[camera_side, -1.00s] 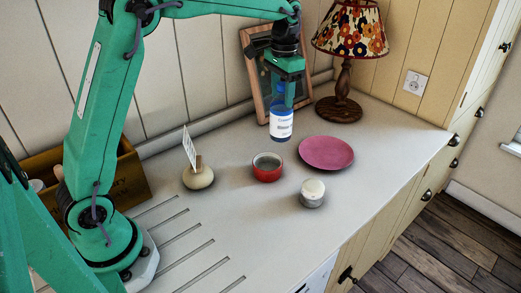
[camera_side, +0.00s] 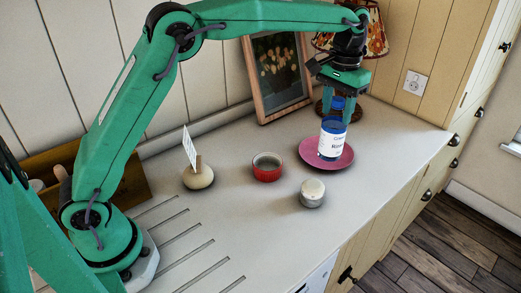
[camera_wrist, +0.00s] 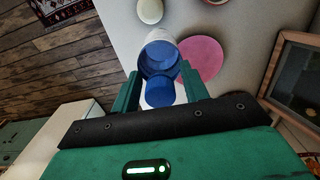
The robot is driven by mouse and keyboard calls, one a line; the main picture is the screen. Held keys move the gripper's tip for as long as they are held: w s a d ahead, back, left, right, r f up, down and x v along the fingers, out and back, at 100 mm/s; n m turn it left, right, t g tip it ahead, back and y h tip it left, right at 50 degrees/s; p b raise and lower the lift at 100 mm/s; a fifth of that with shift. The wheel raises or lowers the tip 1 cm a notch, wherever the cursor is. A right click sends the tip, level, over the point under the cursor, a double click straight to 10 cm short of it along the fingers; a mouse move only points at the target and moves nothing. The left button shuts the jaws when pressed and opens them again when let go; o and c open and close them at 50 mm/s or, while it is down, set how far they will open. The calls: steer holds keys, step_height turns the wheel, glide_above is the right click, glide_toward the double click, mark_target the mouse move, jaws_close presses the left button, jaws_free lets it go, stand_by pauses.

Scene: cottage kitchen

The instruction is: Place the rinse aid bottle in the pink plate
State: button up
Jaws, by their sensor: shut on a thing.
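The rinse aid bottle (camera_side: 332,139) is blue with a white label and stands upright between the fingers of my gripper (camera_side: 338,104). My gripper is shut on its upper part. In the side view the bottle overlaps the middle of the pink plate (camera_side: 312,155); whether its base touches the plate or hangs just above it I cannot tell. In the wrist view the blue bottle (camera_wrist: 161,70) sits between my green fingertips (camera_wrist: 160,88), and the pink plate (camera_wrist: 203,58) shows beside it. The bottle hides part of the plate.
A red bowl (camera_side: 267,174), a white-topped jar (camera_side: 312,194) and a round card holder (camera_side: 198,178) stand left and in front of the plate. A picture frame (camera_side: 259,95) and a lamp (camera_side: 376,40) stand behind. The counter's front edge runs to the right.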

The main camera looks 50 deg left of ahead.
steer(key=w+a+f, duration=0.6)
steer(key=a+f, duration=0.3)
steer(key=f, duration=0.1)
steer(key=shift+f, duration=0.25)
stand_by(0.4)
steer(key=shift+w, duration=0.1)
steer(key=o, duration=1.4)
steer(key=shift+f, duration=0.1)
steer(key=shift+r, duration=6.1)
